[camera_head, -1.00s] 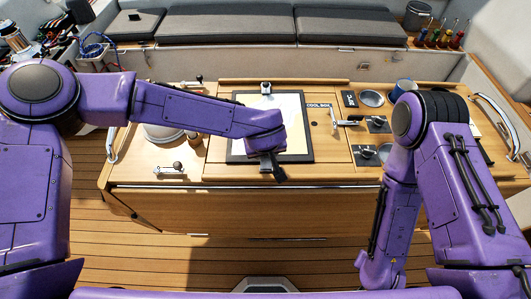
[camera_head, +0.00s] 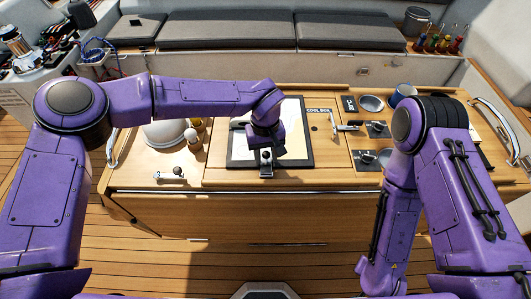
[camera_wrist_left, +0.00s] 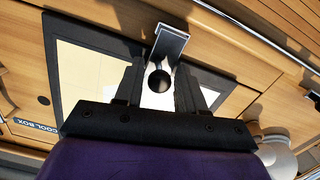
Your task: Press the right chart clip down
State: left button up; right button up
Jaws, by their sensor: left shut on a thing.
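A chart lies on a black-edged board (camera_head: 236,152) set in the wooden counter. At the board's near edge is a silver chart clip with a dark round knob (camera_head: 266,160). In the left wrist view the clip (camera_wrist_left: 168,42) runs between my fingers, with its dark knob at the jaws. My left gripper (camera_wrist_left: 158,86) is shut on this clip, one finger on each side. In the head view my wrist hides most of the gripper (camera_head: 266,147). I cannot tell how far the clip is tilted. The board's far-edge clip is hidden behind my left arm. My right gripper is not in view.
A pale round bowl (camera_head: 163,134) and a small shaker (camera_head: 192,140) stand left of the board. Latches, a dark bowl (camera_head: 371,103) and a blue mug (camera_head: 402,93) are to its right.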

pick_arm(q)
jog(key=shift+s+f, duration=0.1)
jog(key=o, duration=0.7)
jog(key=r+b, duration=0.1)
jog(key=r, duration=0.2)
jog(key=r+b, duration=0.1)
jog(key=r, duration=0.2)
jog(key=w+r+b, duration=0.1)
jog(key=r, duration=0.2)
jog(key=shift+r, duration=0.75)
jog(key=shift+s+a+f, duration=0.1)
